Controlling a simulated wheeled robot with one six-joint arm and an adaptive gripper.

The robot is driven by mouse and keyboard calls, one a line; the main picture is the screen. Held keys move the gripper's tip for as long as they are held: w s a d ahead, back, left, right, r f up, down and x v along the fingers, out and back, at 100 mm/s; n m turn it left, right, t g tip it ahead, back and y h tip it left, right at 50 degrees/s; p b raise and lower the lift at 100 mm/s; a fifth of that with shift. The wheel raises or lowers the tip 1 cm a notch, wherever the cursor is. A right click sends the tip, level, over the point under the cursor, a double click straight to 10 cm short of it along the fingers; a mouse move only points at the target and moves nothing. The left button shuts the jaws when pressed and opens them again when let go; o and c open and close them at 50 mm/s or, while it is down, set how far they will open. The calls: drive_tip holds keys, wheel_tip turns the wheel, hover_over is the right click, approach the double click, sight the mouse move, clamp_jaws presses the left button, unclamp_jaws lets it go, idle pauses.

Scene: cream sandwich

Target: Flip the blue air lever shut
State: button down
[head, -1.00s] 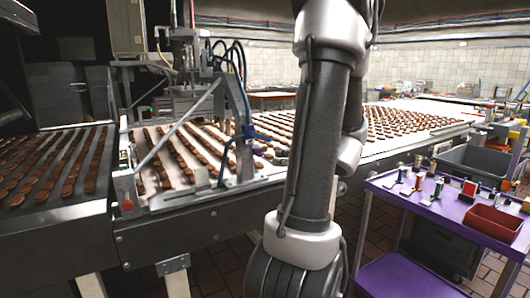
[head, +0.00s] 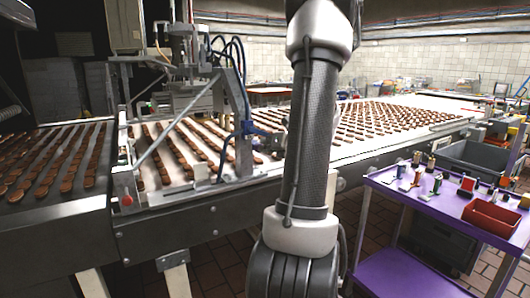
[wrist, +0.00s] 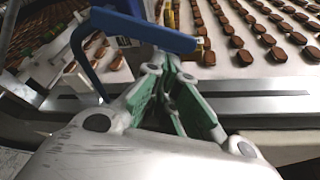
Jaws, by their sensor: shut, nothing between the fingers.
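The blue air lever (wrist: 145,30) shows large in the wrist view as a flat blue bar slanting across the top. A blue hose (wrist: 78,48) curves down to its left. In the head view the lever (head: 250,128) is a small blue piece on the side of the depositor frame, left of my arm. My gripper (wrist: 168,62) is shut and empty, its green-padded fingers just below the bar in the wrist view. I cannot tell whether they touch it.
The depositor machine (head: 185,85) stands over a conveyor (head: 215,190) with rows of brown biscuits. A metal rail (wrist: 260,98) runs along the belt edge near my gripper. A purple cart (head: 400,275) with a red bin (head: 490,217) and small tools stands at the right.

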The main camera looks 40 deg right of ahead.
drive_tip(key=shift+r, duration=0.1)
drive_tip(key=d+r+n+h, duration=0.1)
drive_tip(key=d+r+n, duration=0.1)
drive_tip(key=shift+s+r+n+g+h, duration=0.2)
drive_tip(key=shift+r+n+g+h, duration=0.05)
drive_tip(key=shift+n+g+h, duration=0.15)
drive_tip(key=shift+f, duration=0.1)
idle(0.4)
